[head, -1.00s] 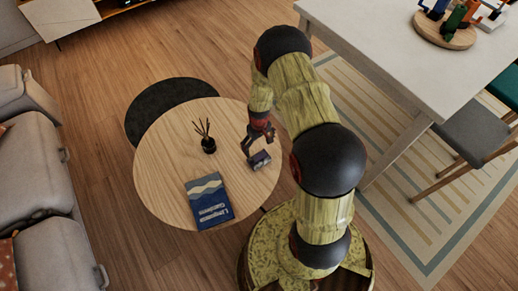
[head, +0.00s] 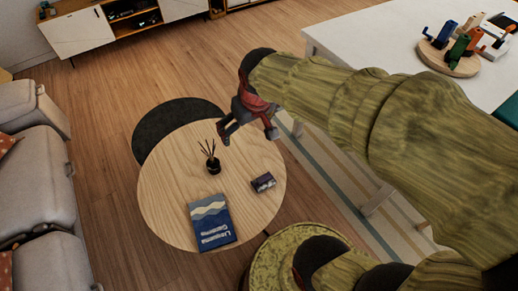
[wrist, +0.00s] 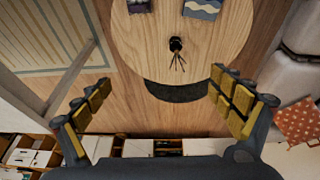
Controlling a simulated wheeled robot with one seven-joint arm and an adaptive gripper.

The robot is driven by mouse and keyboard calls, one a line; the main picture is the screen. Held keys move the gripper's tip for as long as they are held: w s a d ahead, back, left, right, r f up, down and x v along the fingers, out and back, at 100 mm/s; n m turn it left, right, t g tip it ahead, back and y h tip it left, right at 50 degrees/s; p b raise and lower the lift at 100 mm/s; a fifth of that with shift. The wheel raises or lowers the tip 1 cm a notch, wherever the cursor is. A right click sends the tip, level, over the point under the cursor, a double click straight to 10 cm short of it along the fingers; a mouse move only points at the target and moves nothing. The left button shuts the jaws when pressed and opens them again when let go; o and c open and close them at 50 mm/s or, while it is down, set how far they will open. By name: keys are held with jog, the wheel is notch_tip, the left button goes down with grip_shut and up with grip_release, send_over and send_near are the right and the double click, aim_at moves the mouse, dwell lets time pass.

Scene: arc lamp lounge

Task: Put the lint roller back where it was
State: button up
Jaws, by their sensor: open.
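I cannot make out a lint roller in either view. A small dark purple box-like item (head: 263,182) lies on the right part of the round wooden coffee table (head: 165,200); it also shows at the top edge of the wrist view (wrist: 139,5). My gripper (head: 247,133) is open and empty, raised above the far right side of the coffee table. In the wrist view its two fingers (wrist: 159,80) are spread wide with nothing between them. Its fingers are apart from the small item.
A blue book (head: 211,222) and a black reed diffuser (head: 213,166) are on the coffee table. A dark round pouf or lower top (head: 165,122) sits behind it. A sofa (head: 45,180) is left. A white table (head: 370,38) holds a round wooden board (head: 440,62) with coloured objects.

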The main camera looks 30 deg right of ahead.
jog(key=s+a+r+t, duration=0.1)
jog(key=s+a+r, duration=0.2)
jog(key=s, duration=0.9)
notch_tip(320, 180, up, 3)
jog(key=shift+f+t, duration=0.15)
jog(key=shift+t, duration=0.15)
jog(key=shift+w+a, duration=0.1)
jog(key=shift+c, duration=0.3)
